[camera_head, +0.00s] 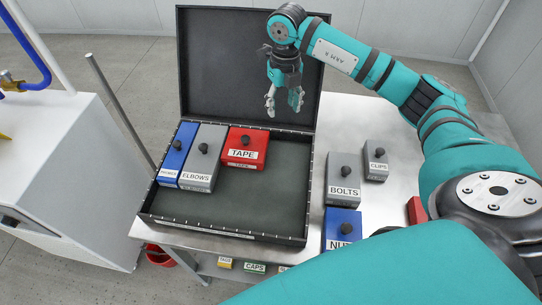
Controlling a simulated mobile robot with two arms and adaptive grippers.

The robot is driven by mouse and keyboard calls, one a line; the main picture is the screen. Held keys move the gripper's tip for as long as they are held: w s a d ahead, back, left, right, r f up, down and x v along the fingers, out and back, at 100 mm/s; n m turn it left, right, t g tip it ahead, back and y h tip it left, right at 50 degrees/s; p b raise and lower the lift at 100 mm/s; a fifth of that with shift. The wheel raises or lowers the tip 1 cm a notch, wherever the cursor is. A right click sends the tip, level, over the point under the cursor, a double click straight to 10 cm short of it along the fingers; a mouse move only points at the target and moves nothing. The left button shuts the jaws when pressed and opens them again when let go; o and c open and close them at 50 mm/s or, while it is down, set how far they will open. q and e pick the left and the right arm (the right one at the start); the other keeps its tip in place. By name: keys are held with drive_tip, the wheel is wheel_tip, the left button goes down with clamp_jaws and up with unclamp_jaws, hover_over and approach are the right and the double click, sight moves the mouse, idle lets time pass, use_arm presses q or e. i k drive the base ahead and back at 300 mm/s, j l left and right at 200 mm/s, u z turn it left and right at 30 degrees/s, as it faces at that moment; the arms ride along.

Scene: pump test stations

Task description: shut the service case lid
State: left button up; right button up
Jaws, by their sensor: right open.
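The service case (225,236) stands open on the table, a dark case with a grey-green floor. Its black lid (218,62) stands up at the back, tilted slightly away. Inside the case, along the back left, are a blue box (177,150), a grey ELBOWS box (200,160) and a red TAPE box (245,148). My right gripper (283,101) is open and empty, pointing down in front of the lid's right part. Whether it touches the lid I cannot tell. My left gripper is not in view.
A grey BOLTS box (343,183), a grey CLIPS box (376,162) and a blue NUTS box (343,229) stand on the table (390,212) right of the case. A white cabinet (62,160) and a grey post (120,108) are at the left.

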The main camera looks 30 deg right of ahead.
sight(222, 78)
drive_tip(key=z, duration=0.7)
drive_tip(key=k, duration=0.5)
